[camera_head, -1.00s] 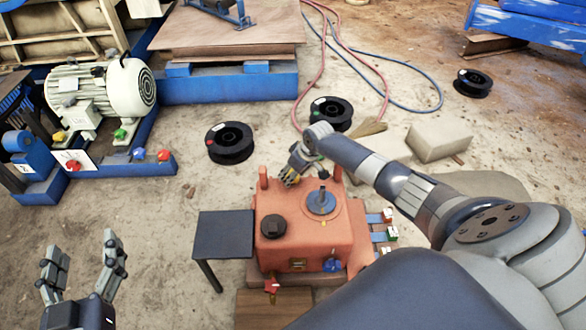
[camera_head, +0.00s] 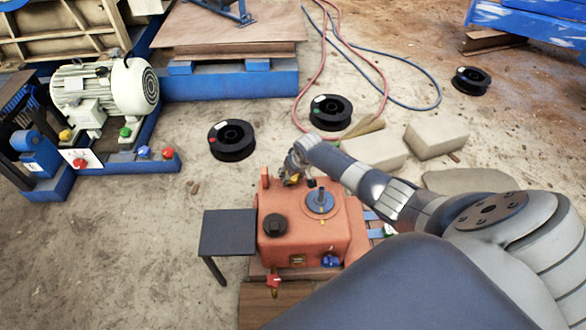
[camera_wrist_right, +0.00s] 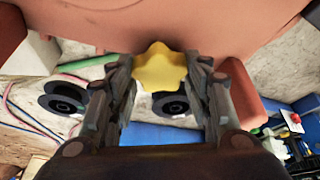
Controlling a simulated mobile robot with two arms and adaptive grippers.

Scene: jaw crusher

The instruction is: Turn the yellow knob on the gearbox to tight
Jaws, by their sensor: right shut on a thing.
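The orange gearbox (camera_head: 338,238) stands in the lower middle of the head view. The yellow knob (camera_wrist_right: 160,68) shows in the right wrist view, star-shaped, against the gearbox's orange wall. My right gripper (camera_wrist_right: 163,85) has a finger on each side of the knob and is shut on it. In the head view my right gripper (camera_head: 292,172) is at the far side of the gearbox, and the knob is mostly hidden there. Which setting the knob points to cannot be read. My left gripper is out of the head view.
On the gearbox are a black cap (camera_head: 275,224), a blue-grey fitting (camera_head: 320,201), a blue knob (camera_head: 330,260) and a red valve (camera_head: 273,281). A dark side plate (camera_head: 228,231) is at its left. Black spools (camera_head: 231,140) lie on the floor behind. A motor (camera_head: 105,88) stands left.

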